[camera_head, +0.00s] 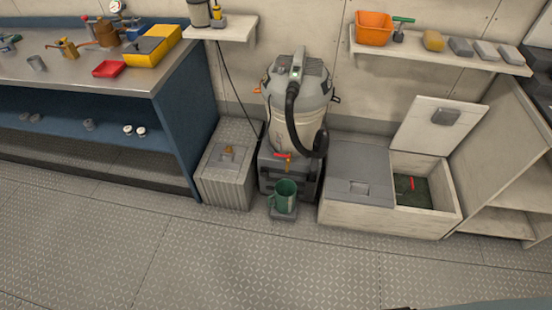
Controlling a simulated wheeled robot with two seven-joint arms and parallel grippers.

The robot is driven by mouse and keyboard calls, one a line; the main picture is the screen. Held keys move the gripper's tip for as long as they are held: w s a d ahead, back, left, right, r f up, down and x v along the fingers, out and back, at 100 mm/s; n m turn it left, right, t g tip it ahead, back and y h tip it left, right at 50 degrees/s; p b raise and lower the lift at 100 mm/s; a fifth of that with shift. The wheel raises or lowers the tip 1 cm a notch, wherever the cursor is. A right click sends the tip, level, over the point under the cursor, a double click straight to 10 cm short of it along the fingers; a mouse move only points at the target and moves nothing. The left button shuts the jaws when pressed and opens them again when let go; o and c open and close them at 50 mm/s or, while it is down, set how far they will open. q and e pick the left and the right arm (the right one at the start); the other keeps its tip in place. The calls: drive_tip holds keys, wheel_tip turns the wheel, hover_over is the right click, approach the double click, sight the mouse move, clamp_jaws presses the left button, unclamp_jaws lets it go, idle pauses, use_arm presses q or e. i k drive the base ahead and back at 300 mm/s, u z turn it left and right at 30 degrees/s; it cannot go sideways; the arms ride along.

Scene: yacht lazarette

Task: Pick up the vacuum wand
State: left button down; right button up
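A grey and beige canister vacuum (297,98) stands on a dark box against the back wall. A black hose (292,112) runs down its front from the top and bends to the right. The hose ends low on the right in a dark rounded piece (320,142), which may be the vacuum wand or its nozzle; I cannot tell which. No separate long wand shows clearly. Neither of my grippers is in view.
A workbench (60,75) fills the left. The front floor (230,260) is clear.

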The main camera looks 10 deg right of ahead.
sight(313, 166)
drive_tip(key=u, duration=0.35)
drive_tip(key=i, duration=0.8)
drive_tip(key=z, duration=0.55)
drive_tip(key=i, duration=0.6)
drive_tip(key=z, duration=0.5)
